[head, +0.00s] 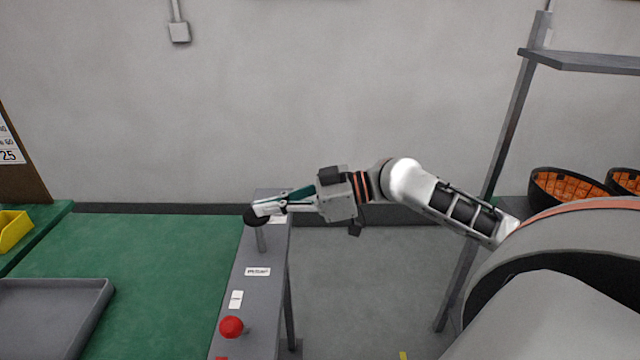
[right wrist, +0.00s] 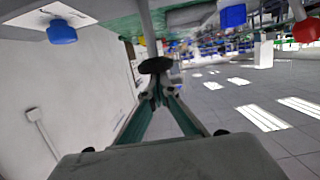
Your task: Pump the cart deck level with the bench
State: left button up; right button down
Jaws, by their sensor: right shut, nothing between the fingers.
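A lever with a black round knob (head: 251,216) on a short grey post stands at the far end of a narrow grey panel (head: 256,297). My right gripper (head: 262,208) is shut and empty, its fingertips at the knob's top and right side. In the right wrist view the black knob (right wrist: 155,65) shows just beyond the closed fingertips (right wrist: 158,92); I cannot tell whether they touch it. A green-topped surface (head: 150,255) lies left of the panel. I cannot tell which surface is the cart deck. My left gripper is not in view.
A red knob (head: 231,327) stands on the panel's near part, beside small white labels. A grey tray (head: 95,300) and a yellow bin (head: 14,229) are at the left. A rack with a grey shelf (head: 590,62) and black-rimmed orange containers (head: 568,188) is at the right. Floor right of the panel is clear.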

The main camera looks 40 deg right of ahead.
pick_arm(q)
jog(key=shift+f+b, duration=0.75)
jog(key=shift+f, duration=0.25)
pick_arm(e)
jog(key=v, duration=1)
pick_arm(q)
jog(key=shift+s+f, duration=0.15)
pick_arm(e)
jog(key=shift+f, duration=0.1)
dwell(0.4)
notch_tip(320, 180, down, 31)
jog(key=s+d+m+t+h, duration=0.1)
jog(key=s+d+m+h, duration=0.1)
jog(key=m+h, duration=0.45)
jog(key=s+a+f+h, duration=0.1)
jog(key=s+a+f, duration=0.4)
jog(key=a, duration=0.3)
jog(key=s+a+f+h, duration=0.1)
jog(key=s+a+f, duration=0.3)
jog(key=a+f, duration=0.3)
jog(key=shift+s+a+f+h, duration=0.2)
jog(key=shift+s+a+h, duration=0.2)
jog(key=shift+a, duration=0.35)
